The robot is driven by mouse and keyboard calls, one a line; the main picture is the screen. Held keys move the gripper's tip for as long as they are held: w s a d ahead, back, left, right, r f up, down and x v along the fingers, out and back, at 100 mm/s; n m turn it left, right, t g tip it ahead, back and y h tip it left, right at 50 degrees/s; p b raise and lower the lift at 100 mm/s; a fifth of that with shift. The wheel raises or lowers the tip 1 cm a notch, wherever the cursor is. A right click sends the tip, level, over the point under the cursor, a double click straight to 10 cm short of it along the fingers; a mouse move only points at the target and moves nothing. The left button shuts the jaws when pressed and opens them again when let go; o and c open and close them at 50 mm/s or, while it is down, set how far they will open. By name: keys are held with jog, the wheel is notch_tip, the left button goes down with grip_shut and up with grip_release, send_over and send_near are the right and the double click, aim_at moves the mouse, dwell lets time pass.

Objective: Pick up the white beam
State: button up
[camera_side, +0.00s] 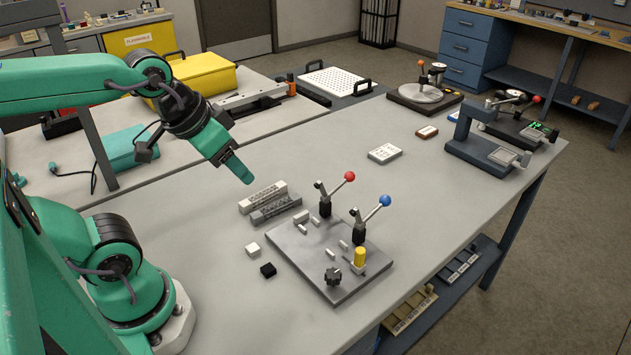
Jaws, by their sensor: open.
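The white beam (263,196) is a pale, lattice-like bar lying flat on the grey table, left of the middle of the picture. A darker grey beam (276,209) lies alongside it, on the side nearer the camera. My gripper (246,178) points down and to the right, in the air above and just left of the white beam's far end. It is open, holds nothing, and looks apart from both beams. The gap between its fingers is hidden from this side.
A metal fixture plate (330,255) stands right of the beams, with a red-knobbed lever clamp (325,199) and a blue-knobbed one (360,226). A white block (253,249) and a black block (268,270) lie in front.

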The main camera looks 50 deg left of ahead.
jog(key=shift+w+a, duration=0.1)
jog(key=g, duration=0.5)
send_over(263, 193)
jog(key=d, duration=0.1)
jog(key=shift+n, duration=0.3)
notch_tip(263, 193, down, 15)
jog(key=shift+f, duration=0.1)
jog(key=shift+a+f+g, duration=0.3)
jog(key=shift+a+f, duration=0.05)
jog(key=shift+f, duration=1.4)
jog(key=shift+a+f, duration=0.1)
jog(key=shift+f, duration=2.55)
